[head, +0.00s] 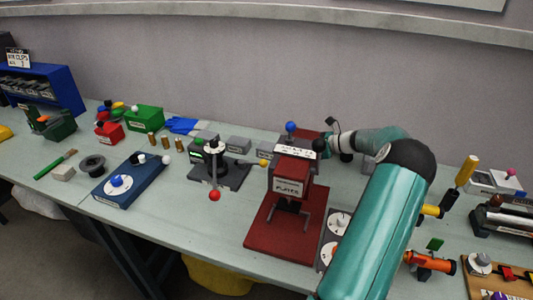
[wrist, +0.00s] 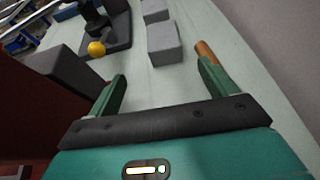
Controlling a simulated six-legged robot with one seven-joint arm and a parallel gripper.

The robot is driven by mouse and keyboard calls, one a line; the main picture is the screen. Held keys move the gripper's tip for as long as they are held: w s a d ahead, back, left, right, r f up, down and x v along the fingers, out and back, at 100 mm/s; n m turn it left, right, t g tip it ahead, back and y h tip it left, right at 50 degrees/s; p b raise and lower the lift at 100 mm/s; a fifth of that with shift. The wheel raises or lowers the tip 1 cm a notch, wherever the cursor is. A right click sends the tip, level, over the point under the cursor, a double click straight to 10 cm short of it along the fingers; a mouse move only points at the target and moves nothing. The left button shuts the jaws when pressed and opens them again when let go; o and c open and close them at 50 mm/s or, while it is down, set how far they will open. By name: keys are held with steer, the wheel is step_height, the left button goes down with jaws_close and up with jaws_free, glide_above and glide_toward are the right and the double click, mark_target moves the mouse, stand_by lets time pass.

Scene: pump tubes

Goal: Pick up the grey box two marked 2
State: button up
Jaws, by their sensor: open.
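Small grey boxes stand in a row on the table behind the red press in the head view, one box (head: 238,145) left of another box (head: 267,151). I cannot read a 2 on any of them. In the wrist view the nearer grey box (wrist: 164,43) lies just beyond my fingertips, with a farther box (wrist: 155,10) behind it. My gripper (wrist: 162,69) is open, its green fingers apart, with bare table between them. The nearer box is ahead of the gap, apart from both fingers. In the head view my gripper is mostly hidden behind the red press.
The red press (head: 290,185) stands close to my arm. A darker grey block (wrist: 62,74) is left of my left finger. A dark lever stand with a yellow ball (wrist: 96,48) is farther left. The wall is close behind.

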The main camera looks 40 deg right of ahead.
glide_toward(273, 147)
steer(key=w+a+f, duration=0.2)
steer(key=w+f, duration=0.1)
steer(key=shift+w+a+f, duration=0.1)
steer(key=shift+w+a, duration=0.05)
steer(key=shift+w, duration=0.2)
steer(key=x, duration=0.5)
steer(key=shift+w, duration=0.3)
steer(key=c, duration=1.2)
